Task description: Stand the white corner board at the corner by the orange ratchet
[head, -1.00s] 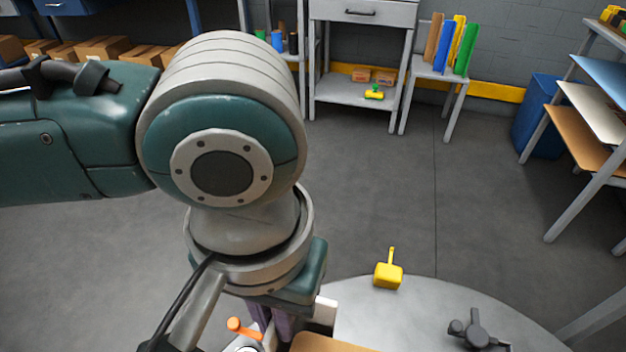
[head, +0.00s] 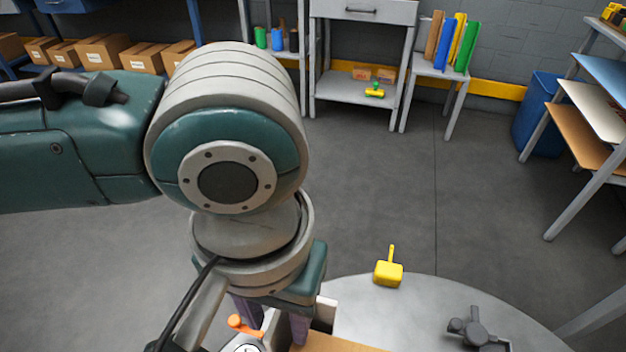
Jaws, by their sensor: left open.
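My left gripper (head: 271,322) is at the bottom, left of centre, pointing down with its two purple fingers apart. A pale upright piece shows between the fingers, and a white piece (head: 326,310) shows just right of them; I cannot tell whether either is the white corner board, as the gripper and picture edge hide much. The orange ratchet (head: 243,326) is beside the left finger. A brown box top or board (head: 340,342) shows at the bottom edge. My right gripper is not in view.
A round grey surface (head: 350,300) carries a yellow ratchet (head: 388,272) and a dark grey ratchet (head: 478,331). Coloured boards stand on a small stand (head: 438,68) at the back. A rack with flat sheets (head: 590,105) is at the right. The floor between is clear.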

